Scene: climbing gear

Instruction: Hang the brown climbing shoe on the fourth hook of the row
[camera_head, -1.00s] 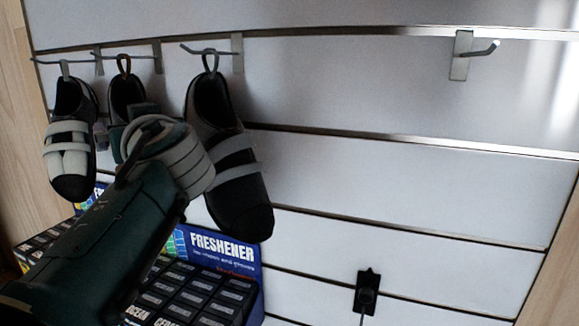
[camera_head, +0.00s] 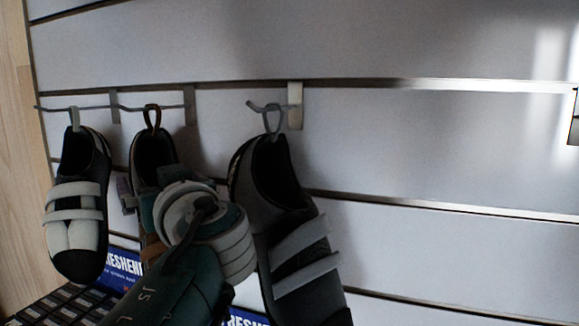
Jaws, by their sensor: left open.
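The brown climbing shoe, the middle one with a brown loop (camera_head: 152,148), hangs by that loop on the second hook (camera_head: 165,108). My left forearm and wrist cover its lower part. My left gripper (camera_head: 127,195) is open at this shoe, mostly hidden behind my wrist; whether it touches the shoe I cannot tell. A dark shoe with white straps (camera_head: 78,215) hangs on the first hook at the left. A larger dark grey shoe (camera_head: 275,180) hangs on the third hook (camera_head: 262,106). A dark piece (camera_head: 575,122), perhaps the fourth hook's bracket, is cut off at the right edge. My right gripper is not in view.
The white slatted wall (camera_head: 430,150) is bare right of the third hook. Boxes labelled FRESHENER (camera_head: 125,265) sit below the shoes, partly hidden. A wooden side panel (camera_head: 15,170) bounds the left. The neighbouring shoes hang close on both sides of my wrist.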

